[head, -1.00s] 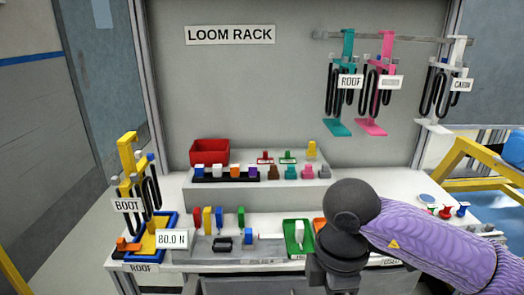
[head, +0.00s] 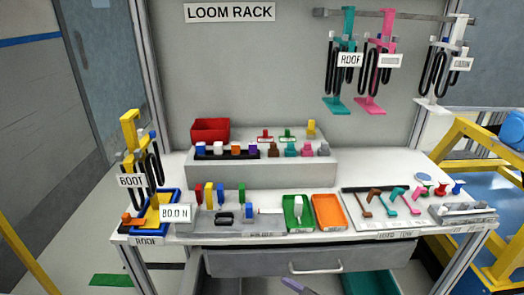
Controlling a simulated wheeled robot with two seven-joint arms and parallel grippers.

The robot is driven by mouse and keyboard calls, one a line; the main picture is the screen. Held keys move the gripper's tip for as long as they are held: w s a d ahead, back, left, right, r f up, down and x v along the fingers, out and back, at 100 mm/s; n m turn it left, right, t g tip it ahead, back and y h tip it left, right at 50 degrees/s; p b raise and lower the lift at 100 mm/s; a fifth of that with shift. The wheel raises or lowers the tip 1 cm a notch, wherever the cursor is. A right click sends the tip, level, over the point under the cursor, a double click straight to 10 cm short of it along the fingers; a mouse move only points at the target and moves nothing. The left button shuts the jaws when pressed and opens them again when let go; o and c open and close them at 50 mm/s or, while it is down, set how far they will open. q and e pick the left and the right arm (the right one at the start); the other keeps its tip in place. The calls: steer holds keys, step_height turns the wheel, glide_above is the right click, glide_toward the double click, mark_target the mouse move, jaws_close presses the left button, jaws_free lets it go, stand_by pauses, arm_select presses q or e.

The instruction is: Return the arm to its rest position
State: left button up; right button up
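Neither of my grippers shows in the head view. A small purple piece, likely part of my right arm (head: 296,287), shows at the bottom edge below the drawer. The rest of that arm is out of the picture. No arm is over the workbench (head: 345,178). The green tray (head: 290,222) holds a white item, and the orange tray (head: 329,211) beside it looks empty.
The loom rack (head: 395,16) carries teal, pink and white hangers with black looms. A yellow hanger (head: 129,130) stands at left above a blue-rimmed tray (head: 174,230). The drawer (head: 315,260) looks shut. A red bin (head: 210,131) sits behind. A yellow frame stands right.

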steer(key=s+d+f+m+g+h, duration=0.1)
steer(key=s+d+f+m+h, duration=0.1)
steer(key=s+d+f+h, duration=0.4)
steer(key=s+d+f+m+h, duration=0.15)
steer(key=s+f, duration=0.25)
steer(key=f, duration=0.4)
steer(key=s+d+f+m+g+h, duration=0.1)
steer(key=s+d+f+m+h, duration=0.3)
steer(key=f, duration=0.3)
steer(key=s+d+f+g, duration=0.1)
steer(key=s+f+g, duration=0.1)
steer(key=s, duration=0.7)
steer(key=s+d+f+g+h, duration=0.1)
steer(key=s+d+f+g, duration=0.1)
steer(key=s, duration=0.7)
steer(key=s+d+f+g+h, duration=0.1)
steer(key=s+g, duration=0.3)
steer(key=s, duration=0.5)
steer(key=shift+d+f, duration=0.3)
steer(key=shift+f, duration=0.5)
